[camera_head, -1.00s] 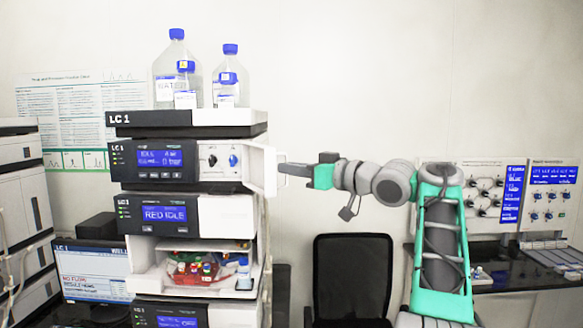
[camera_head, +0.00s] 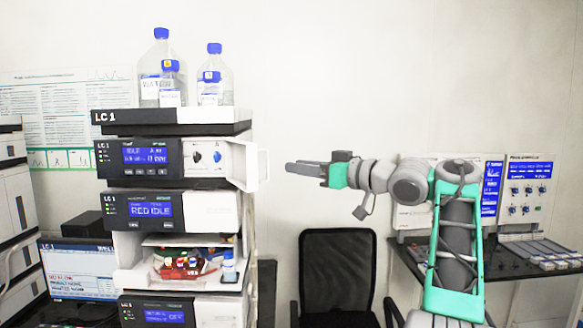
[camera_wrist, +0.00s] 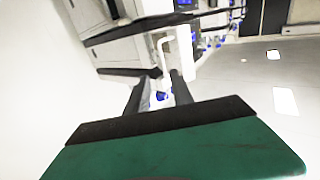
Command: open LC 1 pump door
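The LC 1 pump (camera_head: 140,158) is the upper unit of the stack, with a blue display. Its white door (camera_head: 244,166) stands swung out at the unit's right end, and two knobs show in the uncovered front. A pale handle sticks out from the door's right side. My gripper (camera_head: 288,169) is to the right of the door, pointing left, with a small gap to the handle. In the wrist view, the two dark fingers of my gripper (camera_wrist: 160,80) are apart with nothing held between them; the white handle (camera_wrist: 163,50) and door (camera_wrist: 185,52) lie beyond the tips.
Bottles (camera_head: 161,75) with blue caps stand on the top tray (camera_head: 172,122). Below the pump are another module (camera_head: 170,210) and an open bay with vials (camera_head: 182,262). A black chair (camera_head: 337,270) stands below my arm. A bench (camera_head: 470,265) with instruments is at right.

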